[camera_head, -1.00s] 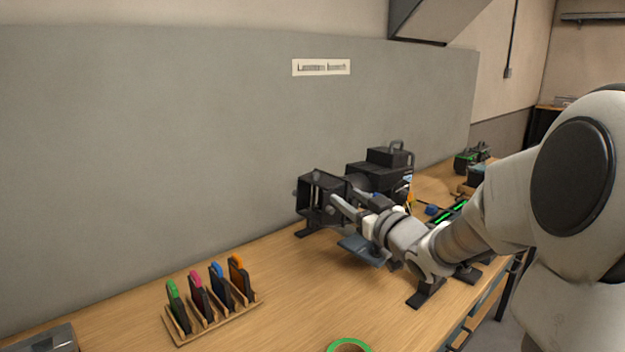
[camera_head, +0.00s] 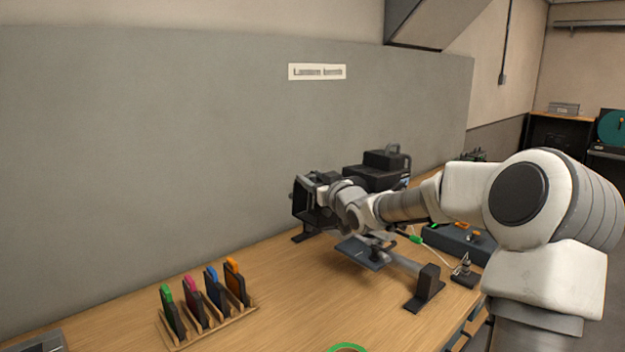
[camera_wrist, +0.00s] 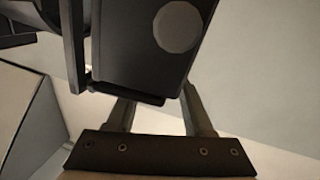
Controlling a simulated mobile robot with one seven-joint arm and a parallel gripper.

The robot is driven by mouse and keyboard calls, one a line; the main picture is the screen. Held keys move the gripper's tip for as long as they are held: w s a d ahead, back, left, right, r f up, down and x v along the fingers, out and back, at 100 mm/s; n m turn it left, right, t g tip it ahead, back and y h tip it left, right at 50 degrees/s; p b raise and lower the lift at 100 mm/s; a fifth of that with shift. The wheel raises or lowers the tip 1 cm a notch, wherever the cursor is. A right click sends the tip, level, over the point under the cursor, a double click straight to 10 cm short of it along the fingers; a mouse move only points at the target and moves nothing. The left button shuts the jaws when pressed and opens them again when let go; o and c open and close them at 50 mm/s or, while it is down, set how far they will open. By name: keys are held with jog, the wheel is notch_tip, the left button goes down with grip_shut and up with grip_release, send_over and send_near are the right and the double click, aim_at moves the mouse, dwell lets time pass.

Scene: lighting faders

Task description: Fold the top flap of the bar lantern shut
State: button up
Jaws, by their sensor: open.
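The bar lantern (camera_head: 300,205) is a black, open-fronted housing near the wall panel in the head view, partly behind my wrist. My gripper reaches its near upper side there, and the fingers are largely hidden. In the wrist view my gripper (camera_wrist: 158,100) is open, its two fingers apart. A dark lantern panel (camera_wrist: 135,55) with a round grey disc lies just beyond and between the fingertips; I cannot tell if they touch it. I cannot make out the top flap for certain, or its angle. A flat blue-grey plate (camera_head: 360,253) sits below my wrist.
A black foot (camera_head: 427,288) supports the near end of a bar. Another black lantern body (camera_head: 385,165) stands behind my arm. A wooden rack (camera_head: 210,325) of coloured-tab cards and a green tape ring (camera_head: 348,348) occupy the front. Bench between is clear.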

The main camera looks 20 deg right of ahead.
grip_shut()
dwell(0.3)
jog(key=shift+r+p, duration=0.15)
jog(key=shift+p, duration=0.25)
